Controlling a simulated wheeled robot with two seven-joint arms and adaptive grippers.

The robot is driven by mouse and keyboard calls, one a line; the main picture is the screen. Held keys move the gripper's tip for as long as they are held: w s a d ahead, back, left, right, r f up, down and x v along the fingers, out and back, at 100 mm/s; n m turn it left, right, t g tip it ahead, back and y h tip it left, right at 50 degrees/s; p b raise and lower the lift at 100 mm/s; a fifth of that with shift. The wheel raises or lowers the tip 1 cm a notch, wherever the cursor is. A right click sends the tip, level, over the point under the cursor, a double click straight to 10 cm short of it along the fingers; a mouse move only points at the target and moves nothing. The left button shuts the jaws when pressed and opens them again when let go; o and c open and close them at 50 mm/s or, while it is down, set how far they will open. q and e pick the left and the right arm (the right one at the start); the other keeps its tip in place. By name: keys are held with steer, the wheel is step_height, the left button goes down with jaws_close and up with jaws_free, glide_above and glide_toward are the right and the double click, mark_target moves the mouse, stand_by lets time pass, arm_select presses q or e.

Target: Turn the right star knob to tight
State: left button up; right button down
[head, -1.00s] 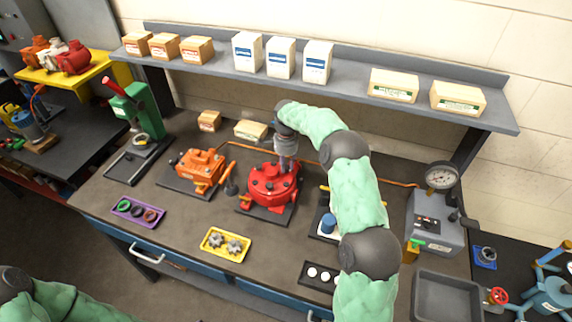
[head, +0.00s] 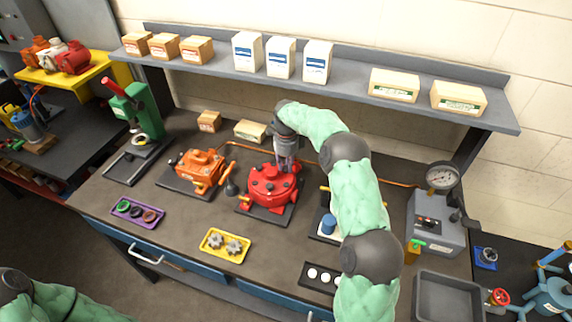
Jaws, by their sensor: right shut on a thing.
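My right gripper (head: 287,162) reaches down from above at the back right of the red round housing (head: 266,190). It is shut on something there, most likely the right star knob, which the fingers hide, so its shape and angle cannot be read. The red housing sits on a dark base plate and has several dark knobs or bolts on its top. My left arm shows only at the bottom left corner, and its gripper is out of view.
The orange unit (head: 201,168) stands left of the red housing. A yellow tray (head: 226,246) with two grey star-shaped parts and a purple tray (head: 138,214) with rings lie in front. A grey gauge box (head: 434,222) stands right. The shelf (head: 335,82) with boxes runs behind.

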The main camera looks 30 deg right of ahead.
mark_target(286, 167)
steer(key=shift+w+d+r+m, duration=0.25)
steer(key=shift+r+m, duration=0.15)
steer(key=shift+r, duration=0.1)
steer(key=c, duration=1.3)
jaws_free()
steer(key=shift+a, duration=0.1)
steer(key=shift+s+a+f, duration=0.1)
steer(key=shift+s+f, duration=0.1)
steer(key=shift+f, duration=0.05)
step_height(286, 167, up, 12)
steer(key=shift+r, duration=0.1)
